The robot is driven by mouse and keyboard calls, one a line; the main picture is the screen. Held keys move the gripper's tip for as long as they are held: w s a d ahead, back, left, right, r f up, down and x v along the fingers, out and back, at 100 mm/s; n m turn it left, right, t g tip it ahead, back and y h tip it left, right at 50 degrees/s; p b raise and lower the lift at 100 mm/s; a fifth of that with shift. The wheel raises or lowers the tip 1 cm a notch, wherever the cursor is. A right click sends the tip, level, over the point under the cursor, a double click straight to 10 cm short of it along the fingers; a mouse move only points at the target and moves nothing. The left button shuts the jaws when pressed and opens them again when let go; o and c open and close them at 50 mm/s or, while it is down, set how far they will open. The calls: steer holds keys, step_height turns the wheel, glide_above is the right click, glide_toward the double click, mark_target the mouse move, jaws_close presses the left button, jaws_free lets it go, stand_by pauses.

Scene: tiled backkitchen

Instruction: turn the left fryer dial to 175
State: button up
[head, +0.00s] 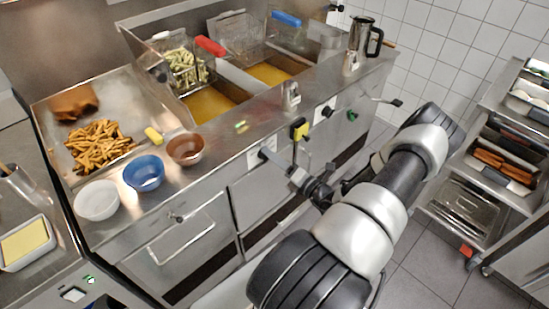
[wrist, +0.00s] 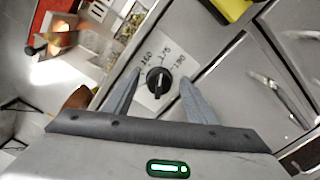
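The left fryer dial (wrist: 159,82) is a round black knob on a white plate marked 160, 175 and 190. Its ridge points up toward the scale in the wrist view, but I cannot tell exactly which mark it meets. My gripper (wrist: 161,78) is open, with one grey finger on each side of the dial. I see a gap at both sides, and no clear contact. In the head view the white dial plate (head: 253,158) shows on the fryer front, and my gripper (head: 279,163) reaches it from the right, hiding part of the dial.
A yellow-topped object (head: 299,129) is close above my gripper. Fryer baskets (head: 184,66), bowls (head: 143,173) and a tray of fries (head: 98,143) are on the counter.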

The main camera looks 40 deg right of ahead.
steer(key=s+d, duration=0.1)
steer(key=s, duration=1.6)
steer(key=shift+s+d+b, duration=0.15)
steer(key=shift+d+b, duration=0.05)
steer(key=shift+b, duration=0.15)
